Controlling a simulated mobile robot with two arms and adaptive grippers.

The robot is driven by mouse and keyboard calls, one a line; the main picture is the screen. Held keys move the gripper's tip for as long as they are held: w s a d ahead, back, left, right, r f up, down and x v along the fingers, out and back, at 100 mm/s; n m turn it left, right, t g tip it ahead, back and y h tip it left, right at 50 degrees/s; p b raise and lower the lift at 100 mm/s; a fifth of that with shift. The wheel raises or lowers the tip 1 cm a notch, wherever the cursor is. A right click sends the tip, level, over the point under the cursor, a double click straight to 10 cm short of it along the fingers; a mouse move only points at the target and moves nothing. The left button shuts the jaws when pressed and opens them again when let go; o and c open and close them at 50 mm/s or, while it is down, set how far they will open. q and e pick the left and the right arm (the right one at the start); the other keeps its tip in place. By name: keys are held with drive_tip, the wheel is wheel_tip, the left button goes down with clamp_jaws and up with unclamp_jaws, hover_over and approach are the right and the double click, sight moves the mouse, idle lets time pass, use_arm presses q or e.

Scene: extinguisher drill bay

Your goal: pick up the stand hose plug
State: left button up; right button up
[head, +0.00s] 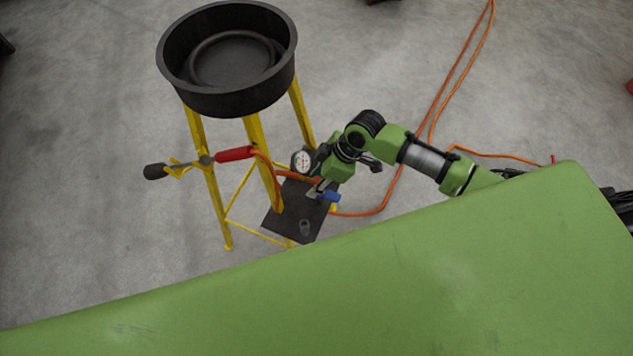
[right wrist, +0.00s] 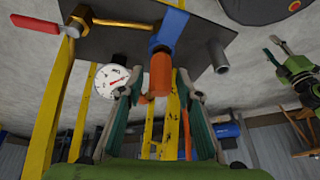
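The stand hose plug appears to be the orange cylinder (right wrist: 160,74) at the blue fitting (right wrist: 168,28) on the stand's dark plate, in the right wrist view. My right gripper (right wrist: 160,82) has its two fingers spread on either side of the orange cylinder, with a visible gap on each side. In the head view the right gripper (head: 320,186) is over the plate beside the blue fitting (head: 329,197) and hides the orange cylinder there.
A yellow stand (head: 213,200) carries a black round pan (head: 228,98). A pressure gauge (head: 302,160) is close to the right gripper. A red-gripped nozzle (head: 234,154) sticks out left. A short grey tube (head: 305,227) stands on the plate. An orange hose (head: 383,200) crosses the floor.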

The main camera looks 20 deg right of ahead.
clamp_jaws()
drive_tip(key=shift+r, duration=0.1)
drive_tip(key=shift+r, duration=0.55)
drive_tip(key=s+d+r+b, duration=0.3)
drive_tip(key=s+d+r, duration=0.5)
drive_tip(key=s+r, duration=0.3)
drive_tip(key=shift+d+r, duration=0.35)
drive_tip(key=shift+r, duration=0.05)
drive_tip(key=shift+w, duration=0.1)
